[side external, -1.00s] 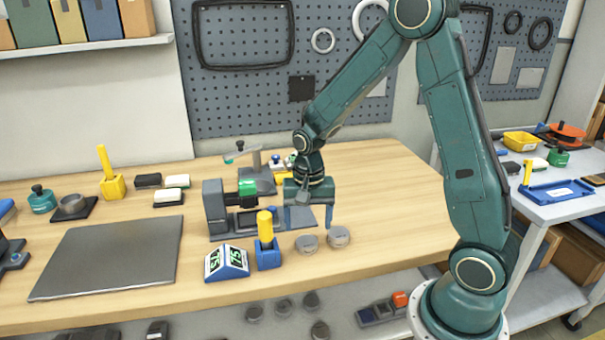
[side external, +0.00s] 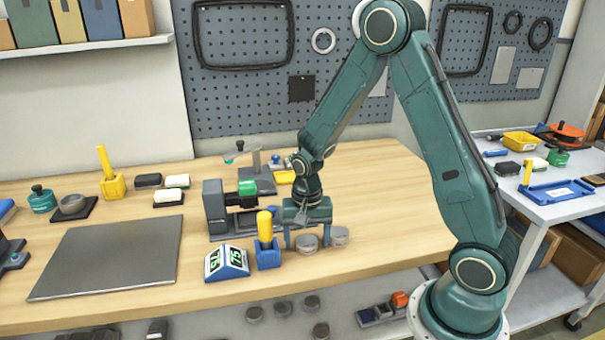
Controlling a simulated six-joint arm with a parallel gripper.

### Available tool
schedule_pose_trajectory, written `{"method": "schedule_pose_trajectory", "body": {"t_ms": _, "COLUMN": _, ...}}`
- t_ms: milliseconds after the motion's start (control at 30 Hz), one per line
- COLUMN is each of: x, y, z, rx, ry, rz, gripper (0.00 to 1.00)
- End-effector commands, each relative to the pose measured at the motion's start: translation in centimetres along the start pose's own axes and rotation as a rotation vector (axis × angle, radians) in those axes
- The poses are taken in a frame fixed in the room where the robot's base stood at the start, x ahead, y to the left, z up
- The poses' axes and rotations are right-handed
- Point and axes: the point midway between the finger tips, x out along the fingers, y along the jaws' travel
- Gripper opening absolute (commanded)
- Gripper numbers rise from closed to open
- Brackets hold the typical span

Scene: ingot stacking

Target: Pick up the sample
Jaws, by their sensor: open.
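Two small grey round pucks, which look like the samples, lie on the wooden bench near its front edge. The left puck (side external: 307,245) sits between the fingers of my gripper (side external: 307,239). The right puck (side external: 341,237) lies just right of my gripper's right finger. My gripper points down and is open, with its fingers low on either side of the left puck. I cannot tell whether a finger touches either puck.
A blue holder (side external: 268,257) with a yellow-handled tool and a display block (side external: 227,263) stand close left of my gripper. A grey device with a green part (side external: 216,207) stands behind left. The bench (side external: 400,210) is clear to the right.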

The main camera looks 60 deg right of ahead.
Motion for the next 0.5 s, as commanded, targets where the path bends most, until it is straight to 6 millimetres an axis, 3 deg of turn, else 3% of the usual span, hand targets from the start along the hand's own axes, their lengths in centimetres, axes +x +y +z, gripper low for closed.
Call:
{"method": "schedule_pose_trajectory", "body": {"t_ms": 333, "x": -0.04, "y": 0.0, "z": 0.0, "rx": 0.0, "ry": 0.0, "rz": 0.0, "gripper": 0.74}}
{"method": "schedule_pose_trajectory", "body": {"t_ms": 500, "x": -0.04, "y": 0.0, "z": 0.0, "rx": 0.0, "ry": 0.0, "rz": 0.0, "gripper": 0.4}}
